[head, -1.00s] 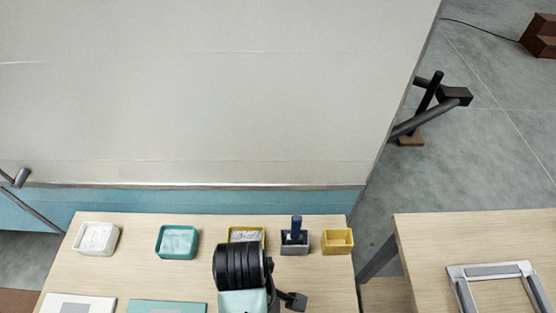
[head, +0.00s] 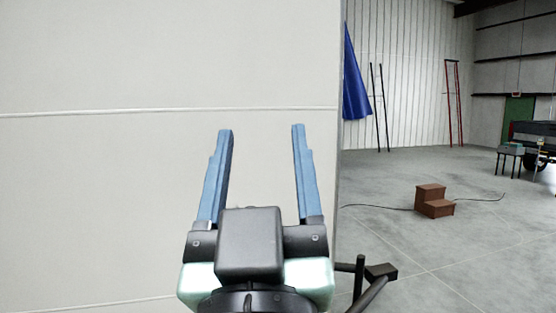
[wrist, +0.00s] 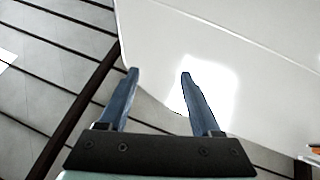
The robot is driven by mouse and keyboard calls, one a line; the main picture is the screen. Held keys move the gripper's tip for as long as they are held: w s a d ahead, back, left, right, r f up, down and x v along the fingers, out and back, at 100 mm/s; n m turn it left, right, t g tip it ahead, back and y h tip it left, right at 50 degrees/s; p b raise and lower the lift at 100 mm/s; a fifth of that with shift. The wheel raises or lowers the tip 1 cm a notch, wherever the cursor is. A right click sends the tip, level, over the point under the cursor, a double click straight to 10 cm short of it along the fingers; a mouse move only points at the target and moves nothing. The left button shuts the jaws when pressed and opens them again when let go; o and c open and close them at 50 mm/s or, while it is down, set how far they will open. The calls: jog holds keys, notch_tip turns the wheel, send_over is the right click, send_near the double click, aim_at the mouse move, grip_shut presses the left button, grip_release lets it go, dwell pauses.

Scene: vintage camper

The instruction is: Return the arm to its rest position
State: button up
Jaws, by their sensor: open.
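My gripper (head: 262,135) is raised in the lower middle of the head view, its two blue fingers pointing up and spread wide apart. Nothing is between them. Behind it is the pale camper wall (head: 120,60). In the wrist view my gripper (wrist: 158,75) also shows open and empty, with the white camper body (wrist: 250,60) beyond the fingertips. The fingers look apart from the wall, though the exact gap is hard to tell.
A dark metal hitch-like part (head: 370,275) stands just right of my gripper. Brown steps (head: 433,200) stand on the grey floor, which is mostly open to the right. A blue cone-shaped cover (head: 355,80) and a red ladder-like frame (head: 452,100) are farther back.

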jog(key=s+d+r+m+t, duration=0.1)
jog(key=s+r+t, duration=0.1)
jog(key=s+r, duration=0.2)
jog(key=shift+s+d+r+t, duration=0.2)
jog(key=shift+s+r+t, duration=0.15)
jog(key=shift+r, duration=0.45)
